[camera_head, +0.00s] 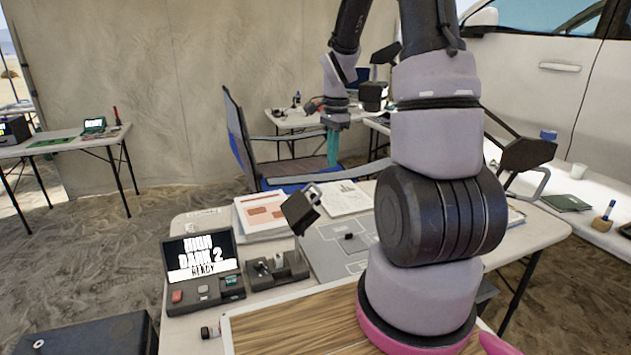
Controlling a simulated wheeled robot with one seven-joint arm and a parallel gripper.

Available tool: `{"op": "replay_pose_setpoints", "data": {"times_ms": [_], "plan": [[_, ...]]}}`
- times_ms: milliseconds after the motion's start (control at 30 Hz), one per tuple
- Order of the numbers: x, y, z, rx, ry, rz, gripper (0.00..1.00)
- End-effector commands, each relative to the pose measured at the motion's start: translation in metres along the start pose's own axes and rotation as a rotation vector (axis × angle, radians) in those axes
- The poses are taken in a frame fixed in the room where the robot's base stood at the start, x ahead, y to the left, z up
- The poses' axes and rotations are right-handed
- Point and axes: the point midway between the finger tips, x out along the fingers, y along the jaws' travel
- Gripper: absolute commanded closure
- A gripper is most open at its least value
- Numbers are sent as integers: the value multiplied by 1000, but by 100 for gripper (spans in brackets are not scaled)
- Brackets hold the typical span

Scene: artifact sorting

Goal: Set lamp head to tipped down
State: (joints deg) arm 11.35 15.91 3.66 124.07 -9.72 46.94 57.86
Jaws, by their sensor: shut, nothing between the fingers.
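A small black square head with a pale metal handle (300,209) stands tilted on a thin stalk on the near table. It looks like a lamp head, but I cannot tell for sure. A larger dark angular head (527,154) on a thin black arm shows at the right, partly behind my arm, with a grey bent handle below it. It also looks like a lamp head. My gripper (333,158) hangs pointing down above and behind the near table, in front of the folding chair. It is small in view, its teal fingers shut and empty, apart from both heads.
The near table (190,222) holds an open black case with a screen (203,258), a grey switch box (278,270), papers (262,212) and a wooden board (290,325). A blue folding chair (240,140) stands behind. A white vehicle (565,85) and side table are right.

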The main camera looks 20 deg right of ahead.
Motion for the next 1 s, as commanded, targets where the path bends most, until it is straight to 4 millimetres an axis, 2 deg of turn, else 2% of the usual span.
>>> {"op": "replay_pose_setpoints", "data": {"times_ms": [133,367,800,900,1000], "plan": [[3,6,-5,142,17,1,100],[18,7,-7,183,21,4,100],[108,8,-8,181,19,5,100],[91,3,6,177,21,-4,100],[85,2,15,179,21,-1,100]]}}
